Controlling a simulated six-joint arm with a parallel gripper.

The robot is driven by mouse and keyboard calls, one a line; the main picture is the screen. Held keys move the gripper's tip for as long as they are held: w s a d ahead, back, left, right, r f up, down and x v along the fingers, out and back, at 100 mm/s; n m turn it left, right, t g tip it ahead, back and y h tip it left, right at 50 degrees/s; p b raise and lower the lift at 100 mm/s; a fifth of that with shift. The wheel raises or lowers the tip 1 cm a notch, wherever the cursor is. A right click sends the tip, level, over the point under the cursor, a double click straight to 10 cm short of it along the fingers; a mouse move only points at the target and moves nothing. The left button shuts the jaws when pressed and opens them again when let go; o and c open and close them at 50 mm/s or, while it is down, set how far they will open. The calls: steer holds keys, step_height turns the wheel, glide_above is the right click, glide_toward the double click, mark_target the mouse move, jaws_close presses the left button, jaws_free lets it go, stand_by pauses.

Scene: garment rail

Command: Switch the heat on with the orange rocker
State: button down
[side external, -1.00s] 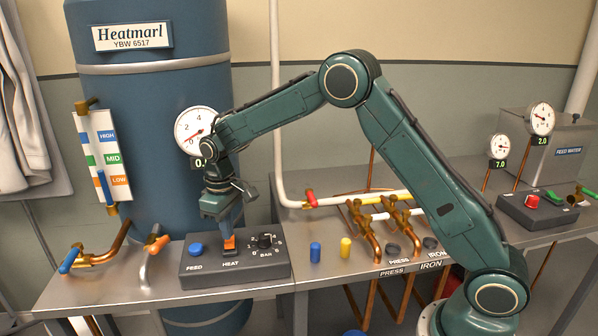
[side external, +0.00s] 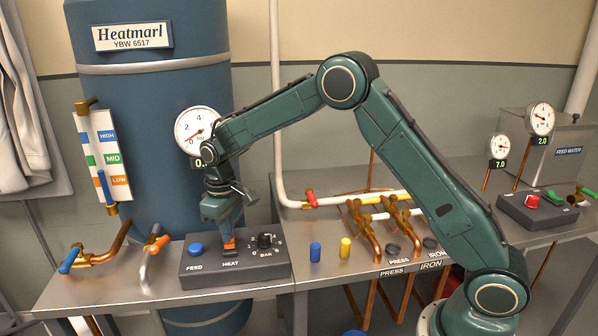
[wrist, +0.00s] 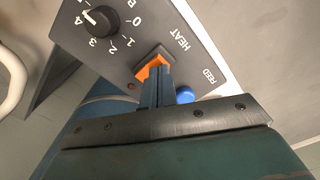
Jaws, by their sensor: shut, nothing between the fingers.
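The orange rocker (side external: 229,244) sits in the middle of the dark control box (side external: 205,275), above the HEAT label. My gripper (side external: 227,235) points down at it with its fingers shut and empty. The fingertips are at the rocker, and I cannot tell for sure whether they press it. In the wrist view the shut fingers (wrist: 157,80) cover part of the rocker (wrist: 148,67), whose orange shows beyond and beside them. A small dark red-brown spot (wrist: 131,86) is beside the rocker there.
A blue FEED button (side external: 195,249) is left of the rocker and a black BAR knob (side external: 265,241) is right. An orange-handled pipe (side external: 157,243) stands left of the box. Blue and yellow pegs (side external: 345,247) stand to its right. The boiler (side external: 160,120) and its gauge are behind.

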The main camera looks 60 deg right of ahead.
steer(key=shift+f, duration=0.7)
stand_by(0.6)
steer(key=shift+r, duration=3.55)
steer(key=shift+r, duration=0.1)
